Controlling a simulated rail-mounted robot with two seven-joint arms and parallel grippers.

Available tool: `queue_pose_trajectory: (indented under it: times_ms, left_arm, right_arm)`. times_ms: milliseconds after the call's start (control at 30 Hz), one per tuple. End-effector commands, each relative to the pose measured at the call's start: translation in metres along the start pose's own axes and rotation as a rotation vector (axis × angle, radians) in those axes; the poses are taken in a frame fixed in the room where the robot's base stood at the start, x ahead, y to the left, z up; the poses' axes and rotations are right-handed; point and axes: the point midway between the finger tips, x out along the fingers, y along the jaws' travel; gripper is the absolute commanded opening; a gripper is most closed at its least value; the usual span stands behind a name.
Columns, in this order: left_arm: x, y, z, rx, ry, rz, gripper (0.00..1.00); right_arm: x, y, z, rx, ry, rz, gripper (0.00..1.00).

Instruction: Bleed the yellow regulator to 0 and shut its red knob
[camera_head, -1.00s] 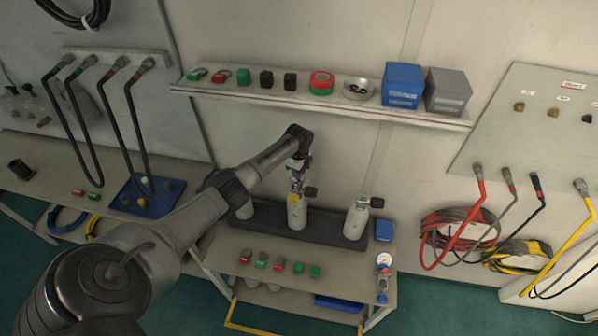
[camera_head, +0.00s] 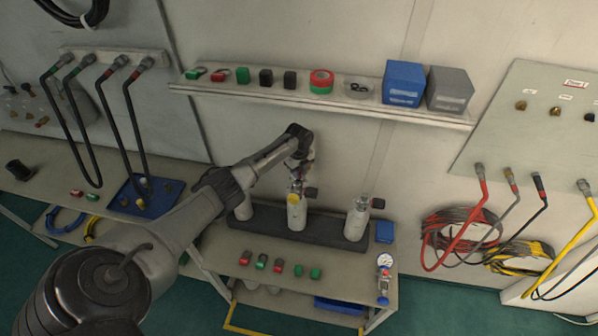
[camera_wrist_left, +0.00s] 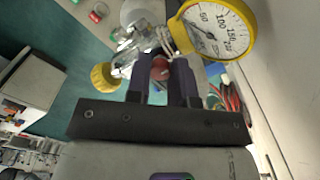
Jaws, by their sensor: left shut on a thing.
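The yellow regulator is on the middle cylinder (camera_head: 296,215) in the dark rack. In the left wrist view its yellow-rimmed gauge (camera_wrist_left: 217,30) is at upper right and its yellow knob (camera_wrist_left: 104,76) at left. The dial numbers show partly, but I cannot read the needle surely. My left gripper (camera_head: 298,178) is at the top of that cylinder, above the yellow knob (camera_head: 293,197). In the left wrist view its fingers (camera_wrist_left: 163,78) are shut on the red knob (camera_wrist_left: 159,67), which they partly hide. My right gripper is not in view.
Cylinders stand on both sides, the right one (camera_head: 357,220) in plain view. Red and green knobs (camera_head: 278,265) lie along the bench front. Another gauge regulator (camera_head: 384,275) is at the bench's right end. A shelf (camera_head: 330,100) with boxes is above.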

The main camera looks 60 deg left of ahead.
Motion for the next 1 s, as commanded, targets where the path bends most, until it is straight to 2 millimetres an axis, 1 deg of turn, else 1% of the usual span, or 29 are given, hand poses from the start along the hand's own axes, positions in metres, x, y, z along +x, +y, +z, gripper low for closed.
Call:
queue_pose_trajectory:
  times_ms: [367,400,633,867,1000]
  left_arm:
    - [-0.0003,0.0002,0.0005,0.001,0.000,0.000,0.00]
    - [-0.0003,0.0002,0.0004,0.001,0.000,0.000,0.25]
    - [-0.0002,0.0001,0.0003,0.001,0.000,0.000,0.47]
    - [-0.0006,0.0000,0.0002,0.001,0.000,0.000,0.48]
    - [-0.0095,0.0000,0.0006,0.001,0.000,0.000,0.48]
  right_arm:
    - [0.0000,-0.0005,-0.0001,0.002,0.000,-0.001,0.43]
    - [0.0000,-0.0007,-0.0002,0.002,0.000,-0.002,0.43]
    - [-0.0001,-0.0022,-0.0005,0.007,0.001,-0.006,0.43]
    - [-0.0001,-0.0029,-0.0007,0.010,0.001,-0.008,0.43]
    - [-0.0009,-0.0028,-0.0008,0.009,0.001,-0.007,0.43]
